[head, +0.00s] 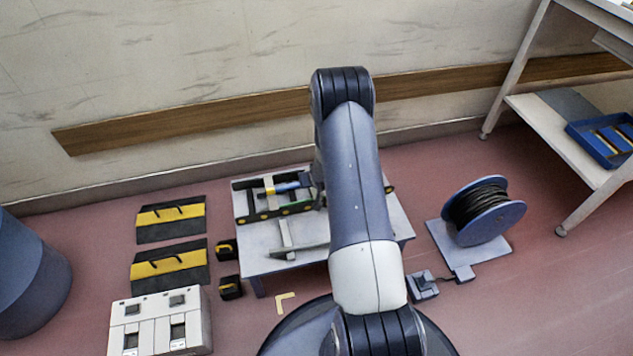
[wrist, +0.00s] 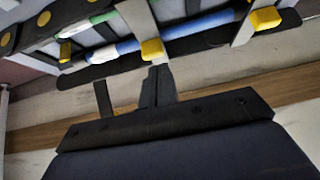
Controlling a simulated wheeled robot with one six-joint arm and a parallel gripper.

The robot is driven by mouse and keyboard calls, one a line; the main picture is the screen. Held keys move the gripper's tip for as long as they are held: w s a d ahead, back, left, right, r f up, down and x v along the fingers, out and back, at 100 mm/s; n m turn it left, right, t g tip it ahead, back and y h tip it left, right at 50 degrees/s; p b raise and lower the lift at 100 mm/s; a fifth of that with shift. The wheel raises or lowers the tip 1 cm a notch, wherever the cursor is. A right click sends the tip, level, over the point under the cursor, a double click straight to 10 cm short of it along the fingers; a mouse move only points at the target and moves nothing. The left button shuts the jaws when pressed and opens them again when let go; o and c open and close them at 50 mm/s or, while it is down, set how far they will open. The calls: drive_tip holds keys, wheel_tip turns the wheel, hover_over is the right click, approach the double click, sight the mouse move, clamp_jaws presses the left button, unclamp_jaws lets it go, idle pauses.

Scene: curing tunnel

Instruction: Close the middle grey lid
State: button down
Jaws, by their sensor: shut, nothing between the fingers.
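In the wrist view, grey strips with yellow end blocks cross the tubes (wrist: 190,33). The grey strip in the middle (wrist: 137,18), with its yellow block (wrist: 152,50), looks like the middle grey lid; I cannot tell how far it is open. My gripper (wrist: 159,72) is shut and empty, its tips just beside that yellow block; I cannot tell if they touch. In the head view my arm hides the gripper and part of the rack.
Two black-and-yellow panels (head: 170,218) lie left of the table, above a white box (head: 160,325). A cable reel (head: 482,208) stands to the right. A shelf with a blue tray (head: 600,140) is at far right. The wall with its wooden rail (head: 200,122) is behind the table.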

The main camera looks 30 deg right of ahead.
drive_tip(key=s+a+f, duration=0.1)
drive_tip(key=s+f, duration=0.1)
drive_tip(key=s, duration=0.7)
drive_tip(key=shift+a+p, duration=0.3)
drive_tip(key=shift+p, duration=0.05)
drive_tip(key=shift+f, duration=0.1)
wheel_tip(320, 180, up, 3)
drive_tip(key=b, duration=0.1)
hover_over(314, 193)
drive_tip(key=s, duration=0.2)
drive_tip(key=shift+w+f, duration=0.2)
drive_tip(key=shift+w, duration=0.05)
drive_tip(key=b+x, duration=0.1)
drive_tip(key=x, duration=0.2)
drive_tip(key=shift+f+b, duration=0.45)
drive_tip(key=shift+f, duration=0.15)
drive_tip(key=shift+s+f, duration=0.1)
